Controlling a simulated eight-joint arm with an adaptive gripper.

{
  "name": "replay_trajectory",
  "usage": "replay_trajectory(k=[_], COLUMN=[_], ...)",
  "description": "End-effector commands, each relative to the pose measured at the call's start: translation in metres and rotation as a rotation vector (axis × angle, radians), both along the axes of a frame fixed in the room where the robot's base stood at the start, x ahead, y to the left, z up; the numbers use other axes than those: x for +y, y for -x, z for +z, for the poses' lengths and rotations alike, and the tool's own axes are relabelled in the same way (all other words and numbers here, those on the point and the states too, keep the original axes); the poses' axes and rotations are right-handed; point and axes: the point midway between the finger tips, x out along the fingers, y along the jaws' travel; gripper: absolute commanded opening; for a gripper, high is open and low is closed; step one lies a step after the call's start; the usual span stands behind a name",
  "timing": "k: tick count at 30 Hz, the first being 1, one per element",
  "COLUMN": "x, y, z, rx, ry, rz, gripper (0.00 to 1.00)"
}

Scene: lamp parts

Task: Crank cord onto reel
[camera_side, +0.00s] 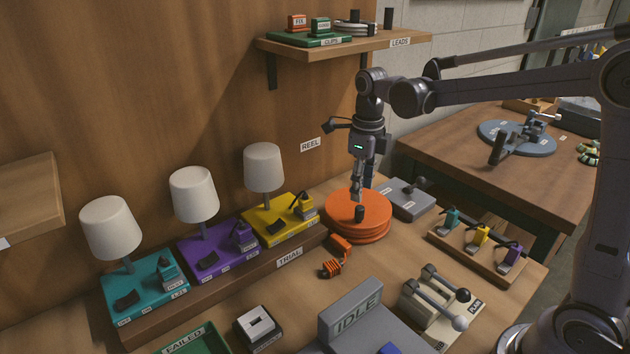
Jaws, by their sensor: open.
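The orange reel (374,231) lies flat on the bench, at the right of the middle in the side view. My gripper (356,194) points down over the reel, just behind the knob in the picture. It is open and I see nothing held. The finger gap is too small to make out, and I cannot tell whether a finger touches the knob.
A grey box with a lever (408,201) stands close behind the reel at right. A wooden rack with coloured plugs (480,239) is further right. Three lamps on coloured bases (208,254) line the left. Two levers (441,301) and an IDLE block (354,313) stand in front.

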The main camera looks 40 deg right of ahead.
Motion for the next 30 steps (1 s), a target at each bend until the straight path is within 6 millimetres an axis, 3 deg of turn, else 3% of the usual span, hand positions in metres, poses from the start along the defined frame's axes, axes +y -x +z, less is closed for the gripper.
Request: replay_trajectory(k=[3,10,24,30], x=[0.000,0.001,0.001,0.003], y=[0.000,0.000,0.001,0.013], z=[0.020,0.044,0.049,0.053], rx=[0.000,0.000,-0.002,-0.044], ry=[0.000,-0.001,-0.001,0.006], rz=[0.000,0.000,0.007,0.199], gripper=[0.45,0.45,0.45,0.45])
